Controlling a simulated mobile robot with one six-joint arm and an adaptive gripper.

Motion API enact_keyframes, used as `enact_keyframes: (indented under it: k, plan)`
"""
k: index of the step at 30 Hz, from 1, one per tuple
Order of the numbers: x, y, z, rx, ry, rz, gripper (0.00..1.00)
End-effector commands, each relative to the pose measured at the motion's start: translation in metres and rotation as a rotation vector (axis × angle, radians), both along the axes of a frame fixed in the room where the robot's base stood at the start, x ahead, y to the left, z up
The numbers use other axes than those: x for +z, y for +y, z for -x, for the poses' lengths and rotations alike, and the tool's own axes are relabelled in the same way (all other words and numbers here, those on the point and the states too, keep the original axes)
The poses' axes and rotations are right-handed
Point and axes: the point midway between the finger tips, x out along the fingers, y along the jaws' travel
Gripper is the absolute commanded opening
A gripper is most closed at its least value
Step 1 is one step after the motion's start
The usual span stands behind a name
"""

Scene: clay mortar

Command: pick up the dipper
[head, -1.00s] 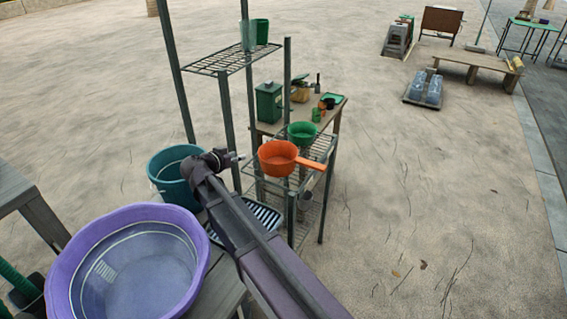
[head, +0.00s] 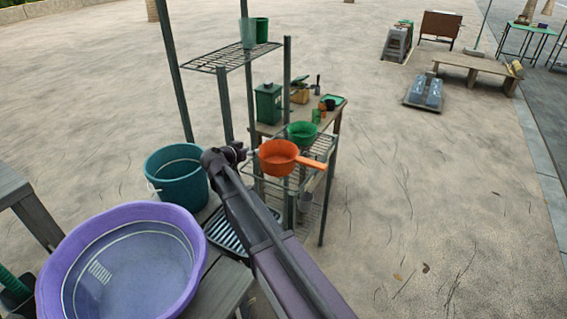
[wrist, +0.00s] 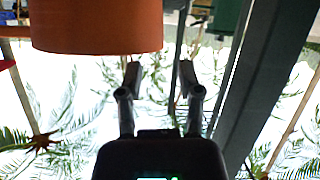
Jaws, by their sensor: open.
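The orange dipper (head: 278,156) sits on the wire shelf of the rack, with its handle (head: 312,163) pointing right. My gripper (head: 251,153) is just left of the dipper's bowl in the head view, and its fingers are hard to make out there. In the wrist view my gripper (wrist: 159,75) is open, with two separate fingers and nothing between them. The dipper's orange wall (wrist: 95,25) fills the upper left of that view, close ahead of the fingertips. The handle is not visible in the wrist view.
A green bowl (head: 301,133) stands just behind the dipper. Rack posts (head: 226,105) rise close to my gripper, and a dark post (wrist: 255,80) crosses the wrist view's right side. A teal bucket (head: 178,180) and a purple basin (head: 50,265) stand at left.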

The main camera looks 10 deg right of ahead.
Motion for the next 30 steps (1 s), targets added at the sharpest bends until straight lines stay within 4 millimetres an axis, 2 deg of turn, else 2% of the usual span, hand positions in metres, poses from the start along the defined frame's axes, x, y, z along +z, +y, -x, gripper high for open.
enact_keyframes:
  k: [8,21,30]
  plan:
    - [-0.003,-0.003,-0.003,-0.001,0.000,0.000,0.47]
    - [-0.021,-0.032,-0.034,-0.002,0.000,-0.001,0.47]
    - [-0.021,-0.035,-0.037,0.000,0.000,0.000,0.47]
